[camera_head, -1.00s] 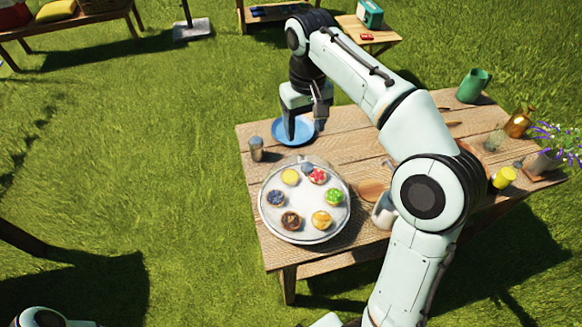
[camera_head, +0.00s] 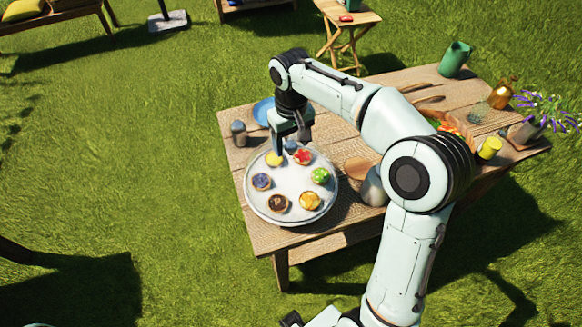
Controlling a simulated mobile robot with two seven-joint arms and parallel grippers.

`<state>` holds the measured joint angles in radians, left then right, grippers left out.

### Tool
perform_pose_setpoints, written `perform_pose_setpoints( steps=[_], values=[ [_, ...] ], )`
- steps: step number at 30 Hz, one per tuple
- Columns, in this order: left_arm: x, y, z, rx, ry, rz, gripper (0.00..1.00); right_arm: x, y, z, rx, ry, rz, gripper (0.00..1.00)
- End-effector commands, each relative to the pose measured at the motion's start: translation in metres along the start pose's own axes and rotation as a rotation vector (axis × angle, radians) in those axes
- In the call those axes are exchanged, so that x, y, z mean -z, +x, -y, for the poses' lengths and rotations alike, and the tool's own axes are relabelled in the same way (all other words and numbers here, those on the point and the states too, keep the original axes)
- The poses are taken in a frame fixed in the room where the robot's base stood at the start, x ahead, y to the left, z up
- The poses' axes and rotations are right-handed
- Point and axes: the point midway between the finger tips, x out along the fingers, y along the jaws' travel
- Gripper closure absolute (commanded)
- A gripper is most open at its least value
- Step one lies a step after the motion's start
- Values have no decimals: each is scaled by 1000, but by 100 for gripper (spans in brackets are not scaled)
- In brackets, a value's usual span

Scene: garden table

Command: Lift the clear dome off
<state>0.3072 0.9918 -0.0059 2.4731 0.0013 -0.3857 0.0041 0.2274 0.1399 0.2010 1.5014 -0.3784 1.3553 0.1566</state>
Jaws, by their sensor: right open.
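The clear dome (camera_head: 251,192) covers a round white tray (camera_head: 288,219) on the wooden table. Its wall is hard to make out, but a grey-blue knob (camera_head: 291,146) shows at its top. Several small tarts with coloured toppings sit under it in a ring, among them a green one (camera_head: 320,176) and an orange one (camera_head: 309,201). My right gripper (camera_head: 290,141) is open and points down at the knob, with one finger on each side of it in the picture. I cannot tell whether the fingers touch it.
A blue plate (camera_head: 263,111) and a grey shaker (camera_head: 239,133) stand just behind the tray. A metal pot (camera_head: 374,188) and a wooden board (camera_head: 357,168) are to its right. A yellow cup (camera_head: 490,148), an amber bottle (camera_head: 501,94) and a green jug (camera_head: 455,59) stand further right.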

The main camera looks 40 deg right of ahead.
Motion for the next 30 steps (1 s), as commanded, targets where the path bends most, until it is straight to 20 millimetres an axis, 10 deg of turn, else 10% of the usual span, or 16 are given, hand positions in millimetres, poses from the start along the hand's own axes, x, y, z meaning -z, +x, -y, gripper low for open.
perform_pose_setpoints(
  steps=[8,14,30],
  values=[
    [0,0,0,0,0,0,57,1,3,0,0,0,-2,35],
    [0,0,0,0,0,0,57,0,3,0,0,0,-2,100],
    [1,-2,-1,-1,1,-2,57,1,-8,0,0,0,-5,100]
  ],
)
